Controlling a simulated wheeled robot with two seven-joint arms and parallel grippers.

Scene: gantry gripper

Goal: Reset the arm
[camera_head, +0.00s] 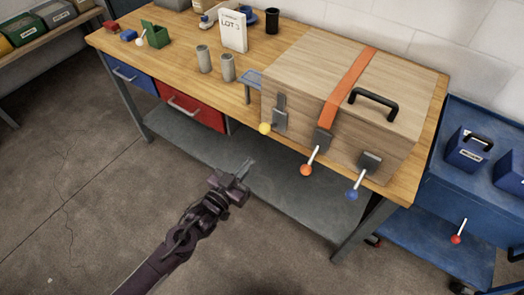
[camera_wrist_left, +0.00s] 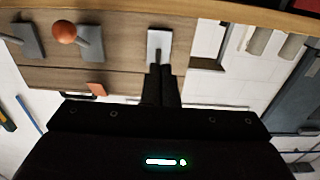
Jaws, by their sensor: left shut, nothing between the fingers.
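My left gripper (camera_head: 250,164) is in front of the workbench, below and left of the wooden box, apart from everything. Its fingers are together and empty. In the left wrist view the fingers (camera_wrist_left: 161,72) point toward the box front, which appears upside down. My right gripper is in neither view. The wooden box (camera_head: 300,75) sits on the bench with an orange strap (camera_head: 346,88) and a black handle (camera_head: 374,103). Its front has levers with a yellow knob (camera_head: 264,128), an orange knob (camera_head: 306,170) and a blue knob (camera_head: 352,195).
The wooden bench top (camera_head: 165,75) bears two grey cylinders (camera_head: 204,60), a white LOT card (camera_head: 233,30), a black cup (camera_head: 272,21) and a green box (camera_head: 155,36). A blue cart (camera_head: 440,170) stands at right. The floor (camera_head: 90,215) in front is clear.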

